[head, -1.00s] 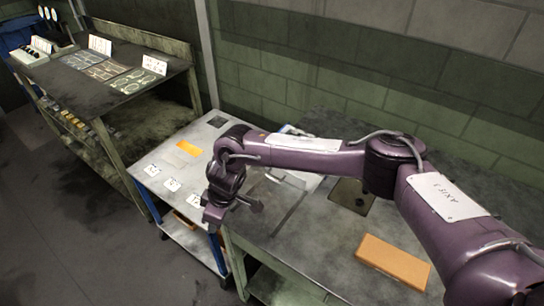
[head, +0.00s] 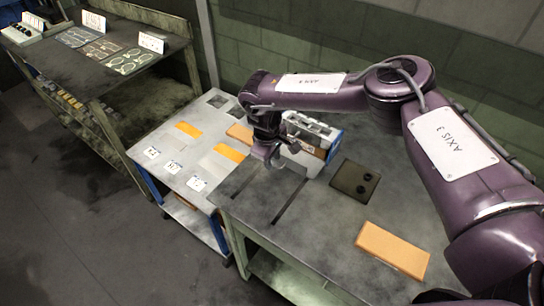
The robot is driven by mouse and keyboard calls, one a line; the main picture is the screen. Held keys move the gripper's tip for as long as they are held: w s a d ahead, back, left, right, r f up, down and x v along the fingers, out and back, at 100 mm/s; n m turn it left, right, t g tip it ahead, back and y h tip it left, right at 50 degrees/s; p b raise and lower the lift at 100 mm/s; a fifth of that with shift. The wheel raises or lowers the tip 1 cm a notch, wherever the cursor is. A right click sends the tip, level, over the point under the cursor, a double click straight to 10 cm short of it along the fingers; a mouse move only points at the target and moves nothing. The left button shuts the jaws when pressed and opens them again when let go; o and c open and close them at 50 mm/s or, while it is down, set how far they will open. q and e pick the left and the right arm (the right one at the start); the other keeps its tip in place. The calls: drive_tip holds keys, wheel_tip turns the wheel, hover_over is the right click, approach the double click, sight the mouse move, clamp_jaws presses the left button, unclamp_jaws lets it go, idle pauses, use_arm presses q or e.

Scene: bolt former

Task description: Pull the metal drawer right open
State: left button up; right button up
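A grey metal unit with a blue side (head: 333,147) stands on the grey bench behind my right gripper. It looks like the metal drawer, but my gripper and wrist cover part of its left side. I cannot tell how far it is open. My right gripper (head: 281,157) is in front of and to the left of it, above the bench, pointing down. Its fingers look apart, with nothing seen between them. I cannot tell whether it touches the unit. My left gripper is not in view.
An orange block (head: 393,250) lies at the bench's front right.

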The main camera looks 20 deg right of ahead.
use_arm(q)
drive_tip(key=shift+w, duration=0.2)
use_arm(e)
drive_tip(key=shift+f, duration=0.2)
drive_tip(key=shift+c, duration=0.3)
clamp_jaws()
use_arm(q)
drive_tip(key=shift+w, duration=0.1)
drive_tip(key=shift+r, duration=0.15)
